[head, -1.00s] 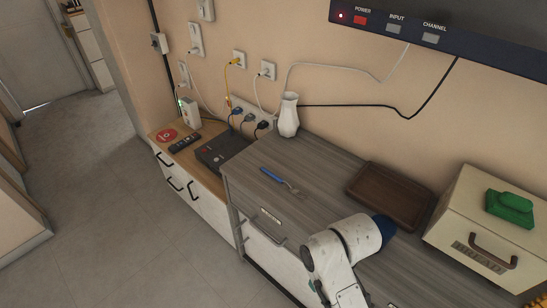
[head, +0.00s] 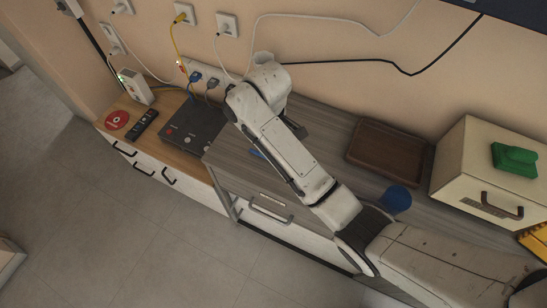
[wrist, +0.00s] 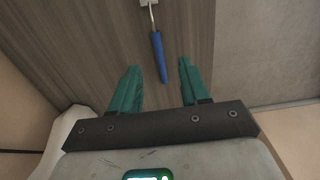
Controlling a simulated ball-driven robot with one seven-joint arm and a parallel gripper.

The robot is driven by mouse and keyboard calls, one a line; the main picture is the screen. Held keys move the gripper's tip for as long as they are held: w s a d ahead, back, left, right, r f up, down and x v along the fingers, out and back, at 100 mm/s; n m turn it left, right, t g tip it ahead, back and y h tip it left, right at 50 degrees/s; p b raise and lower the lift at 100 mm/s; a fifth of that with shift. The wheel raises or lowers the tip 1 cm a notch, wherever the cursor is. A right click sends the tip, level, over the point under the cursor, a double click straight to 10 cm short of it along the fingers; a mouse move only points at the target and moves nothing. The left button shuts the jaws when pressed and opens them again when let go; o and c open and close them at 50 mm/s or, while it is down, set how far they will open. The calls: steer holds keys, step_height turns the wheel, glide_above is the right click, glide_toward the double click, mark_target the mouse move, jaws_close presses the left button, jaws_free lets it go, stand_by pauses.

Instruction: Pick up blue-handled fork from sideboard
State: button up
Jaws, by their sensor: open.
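The blue-handled fork lies on the grey wood sideboard (head: 335,130). In the head view only a bit of its blue handle (head: 257,153) shows beside my arm, which hides the rest. In the wrist view the blue handle (wrist: 159,58) points down the picture, with the metal part (wrist: 150,14) at the top edge. My gripper (wrist: 159,65) has its two teal fingers apart and empty. The handle's end shows between the fingertips in the picture, closer to the right finger. It looks untouched; the height gap is hard to judge. The head view mostly hides my gripper behind my arm.
A brown tray (head: 388,148) and a cream box (head: 480,165) with a green object (head: 514,159) stand right. A round blue thing (head: 397,199) shows beside my arm. A black device (head: 190,131), remote (head: 145,121) and red disc (head: 117,120) lie left. Cables hang along the wall.

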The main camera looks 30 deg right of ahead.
steer(key=shift+f, duration=0.85)
steer(key=shift+s+d+f+p, duration=0.1)
steer(key=shift+d+f+p, duration=0.1)
steer(key=shift+f, duration=1.2)
steer(key=shift+s+d+f+p, duration=0.1)
steer(key=shift+f+p, duration=0.1)
steer(key=shift+f, duration=1.15)
jaws_close()
